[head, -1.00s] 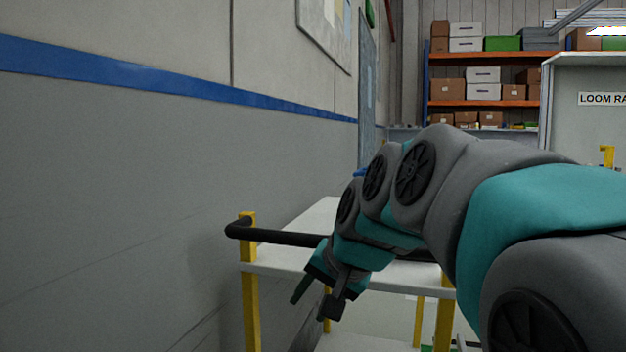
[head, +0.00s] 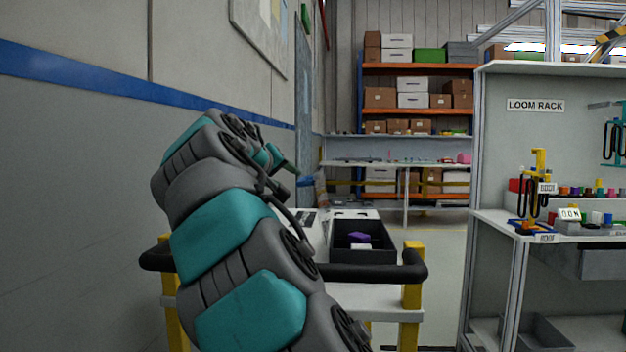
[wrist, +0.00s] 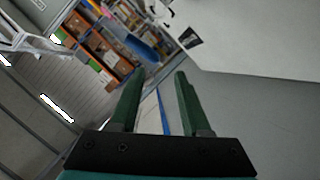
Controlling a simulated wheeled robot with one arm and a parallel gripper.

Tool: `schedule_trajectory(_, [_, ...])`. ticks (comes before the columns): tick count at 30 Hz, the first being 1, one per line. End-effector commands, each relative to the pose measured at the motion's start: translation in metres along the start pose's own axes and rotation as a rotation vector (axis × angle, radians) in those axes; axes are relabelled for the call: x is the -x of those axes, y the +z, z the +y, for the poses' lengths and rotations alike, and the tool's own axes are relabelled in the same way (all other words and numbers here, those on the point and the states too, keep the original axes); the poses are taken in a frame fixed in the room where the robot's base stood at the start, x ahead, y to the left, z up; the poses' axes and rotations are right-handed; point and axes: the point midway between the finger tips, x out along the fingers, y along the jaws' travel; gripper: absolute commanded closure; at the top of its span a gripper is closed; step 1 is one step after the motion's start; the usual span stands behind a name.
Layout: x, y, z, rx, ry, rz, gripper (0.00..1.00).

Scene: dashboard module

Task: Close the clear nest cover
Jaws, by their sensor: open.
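I cannot make out the clear nest cover in either view. My gripper (wrist: 157,85) is open in the wrist view, with two green fingers apart and nothing between them. In the head view my gripper (head: 280,162) is small and raised at the left, near the wall and well away from the benches. My own arm hides part of the cart behind it.
A cart with a black rail (head: 345,271) stands ahead, carrying a dark bin (head: 382,255) with a purple item. The loom rack bench (head: 570,232) at right holds a yellow stand and coloured parts. Shelves (head: 418,112) stand behind. The floor between cart and rack is clear.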

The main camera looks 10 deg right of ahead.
Motion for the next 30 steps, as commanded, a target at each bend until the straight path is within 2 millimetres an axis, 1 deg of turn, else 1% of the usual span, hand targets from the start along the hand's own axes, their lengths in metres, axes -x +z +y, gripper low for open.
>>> schedule_trajectory(3, [-0.003, -0.002, 0.002, 0.053, 0.04, 0.0, 0.53])
schedule_trajectory(8, [-0.009, -0.002, 0.003, 0.062, 0.047, 0.0, 0.53])
schedule_trajectory(11, [-0.019, -0.003, 0.004, 0.061, 0.046, 0.0, 0.53])
schedule_trajectory(18, [-0.054, -0.003, 0.005, 0.06, 0.044, 0.0, 0.53])
schedule_trajectory(22, [-0.069, -0.003, 0.005, 0.059, 0.044, 0.001, 0.53])
schedule_trajectory(26, [-0.079, -0.002, 0.006, 0.059, 0.044, -0.001, 0.53])
schedule_trajectory(30, [-0.081, -0.002, 0.006, 0.059, 0.044, 0.0, 0.53])
